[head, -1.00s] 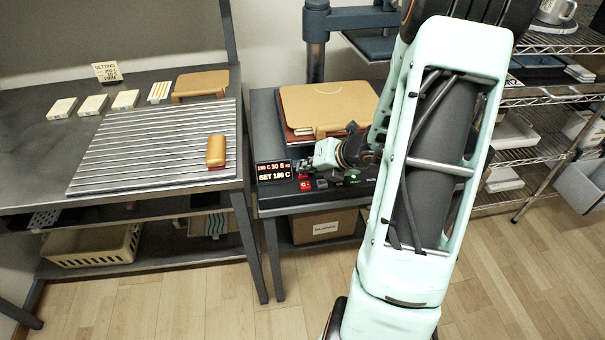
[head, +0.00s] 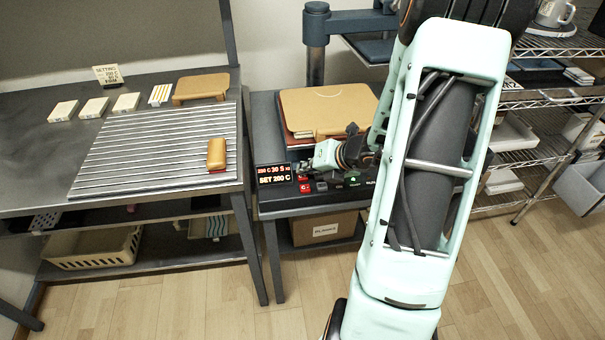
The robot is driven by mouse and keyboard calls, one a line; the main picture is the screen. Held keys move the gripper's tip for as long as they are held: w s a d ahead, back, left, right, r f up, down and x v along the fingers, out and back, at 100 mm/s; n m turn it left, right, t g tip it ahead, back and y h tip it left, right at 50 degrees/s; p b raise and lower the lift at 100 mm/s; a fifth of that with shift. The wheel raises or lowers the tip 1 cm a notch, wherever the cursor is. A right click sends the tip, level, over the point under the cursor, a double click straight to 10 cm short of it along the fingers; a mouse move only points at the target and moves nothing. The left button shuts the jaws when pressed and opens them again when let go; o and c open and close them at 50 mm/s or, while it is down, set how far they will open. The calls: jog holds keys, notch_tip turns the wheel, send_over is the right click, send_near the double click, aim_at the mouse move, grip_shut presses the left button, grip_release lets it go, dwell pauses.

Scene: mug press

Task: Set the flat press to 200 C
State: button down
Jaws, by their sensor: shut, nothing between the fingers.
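The flat press (head: 262,135) stands on a dark bench in the middle, with its control panel along the front. The lit display (head: 273,174) at the panel's left end reads SET 200 C on its lower line, with a smaller, harder to read red line above. My gripper (head: 304,169) is shut and empty, with its tips low at the panel just right of the display. Whether the tips touch a key I cannot tell. My arm hides the panel's right part.
A ribbed grey mat (head: 120,152) with a tan block (head: 216,153) lies on the left table. A setting card (head: 108,76) stands behind. A wire shelf (head: 540,95) is at right.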

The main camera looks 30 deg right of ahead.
aim_at(305, 177)
jog(key=shift+r, duration=0.3)
notch_tip(305, 177, up, 5)
jog(key=p, duration=0.5)
jog(key=shift+r, duration=0.1)
dwell(0.4)
dwell(1.2)
